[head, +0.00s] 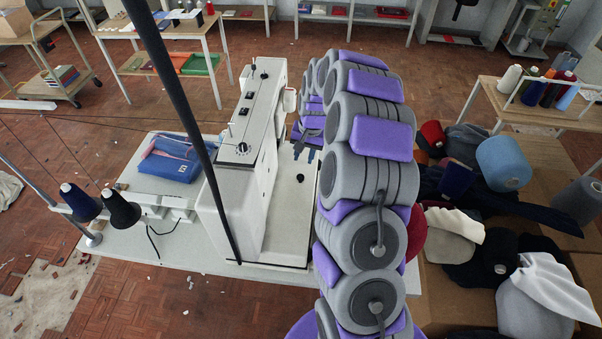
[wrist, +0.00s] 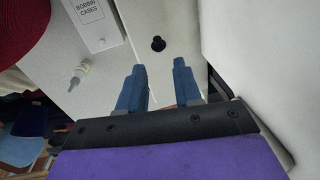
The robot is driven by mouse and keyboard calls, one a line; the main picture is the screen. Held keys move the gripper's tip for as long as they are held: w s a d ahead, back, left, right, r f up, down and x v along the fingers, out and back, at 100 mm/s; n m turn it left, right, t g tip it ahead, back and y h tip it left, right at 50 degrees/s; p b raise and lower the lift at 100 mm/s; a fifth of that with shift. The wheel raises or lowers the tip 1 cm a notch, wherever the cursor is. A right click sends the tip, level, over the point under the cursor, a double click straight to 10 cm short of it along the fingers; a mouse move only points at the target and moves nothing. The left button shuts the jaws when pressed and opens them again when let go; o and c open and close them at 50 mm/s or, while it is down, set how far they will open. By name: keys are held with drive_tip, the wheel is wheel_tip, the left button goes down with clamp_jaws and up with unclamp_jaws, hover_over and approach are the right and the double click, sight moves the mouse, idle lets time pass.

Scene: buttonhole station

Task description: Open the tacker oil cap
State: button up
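The oil cap looks to be the small black round knob (head: 300,178) on the pale bed of the white sewing machine (head: 240,170). It also shows in the wrist view (wrist: 158,44), beyond my fingertips and roughly between their lines. My gripper (head: 304,156) is at the far end of my grey and purple arm, over the machine bed beside the machine's body. In the wrist view its two blue fingers (wrist: 162,68) are apart with nothing between them. The cap is apart from both fingers, and nothing covers it. The arm hides the right part of the bed.
The machine's tall white body stands just left of my gripper. Thread cones (head: 100,205) stand at left. Fabric heaps (head: 500,220) lie at right.

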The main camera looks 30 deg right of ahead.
sight(301, 176)
drive_tip(key=f, duration=0.9)
drive_tip(key=shift+w+b, duration=0.4)
drive_tip(key=shift+a, duration=0.5)
drive_tip(key=shift+d, duration=0.25)
clamp_jaws()
